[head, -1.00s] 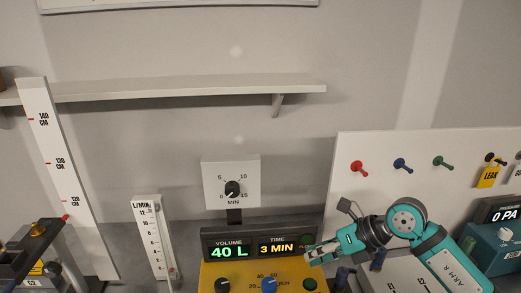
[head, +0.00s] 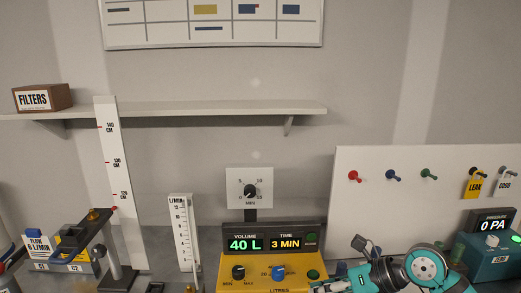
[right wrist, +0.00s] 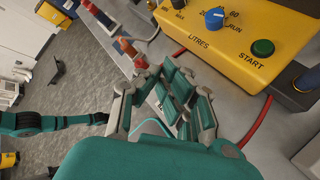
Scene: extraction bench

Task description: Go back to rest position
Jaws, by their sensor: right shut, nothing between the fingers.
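My right gripper (right wrist: 160,88) is shut and empty in the right wrist view, in front of the yellow pump box. In the head view my right arm (head: 395,270) shows at the bottom right, and its fingers are at the lower picture edge. A teal arm (right wrist: 45,124), likely my left, comes in at the left of the right wrist view. Its end is small and dark, so I cannot tell its jaw state.
The yellow pump box (head: 262,282) has knobs; its display (head: 272,242) reads 40 L and 3 MIN. A timer dial (head: 250,190) stands above it. A flow tube (head: 185,235) and height ruler (head: 118,180) stand left. A pressure box (head: 490,258) reads 0 PA at right.

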